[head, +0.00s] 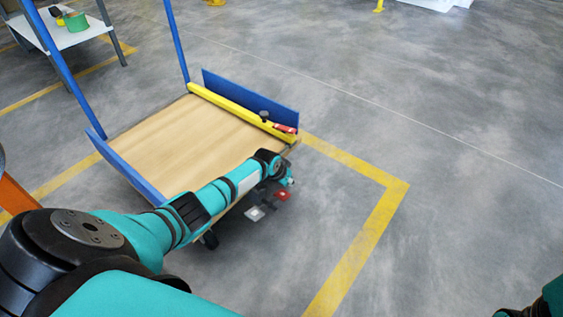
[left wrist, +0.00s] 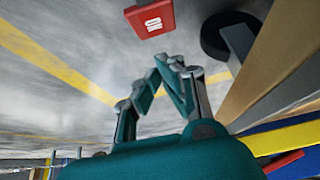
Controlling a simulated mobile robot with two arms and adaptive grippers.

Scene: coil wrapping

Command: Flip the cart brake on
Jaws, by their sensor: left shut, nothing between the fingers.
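The cart (head: 165,140) has a wooden deck with blue rails and stands on the floor at the left of the head view. Low at its near right corner are a red pedal (head: 282,195) and a pale grey pedal (head: 255,213). The red pedal (left wrist: 150,17), with a white marking, also shows at the top of the left wrist view. My left gripper (head: 289,181) is beside that corner, close to the red pedal. Its fingertips (left wrist: 167,62) meet in the left wrist view, shut and empty, apart from the pedal in the picture. Touch cannot be told from the head view.
A yellow bar (head: 225,103) runs along the cart's far side, with a small red item (head: 285,128) near its end. A dark cart wheel (left wrist: 226,36) is right of the red pedal. Yellow floor lines (head: 370,220) surround the cart; the floor to the right is clear.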

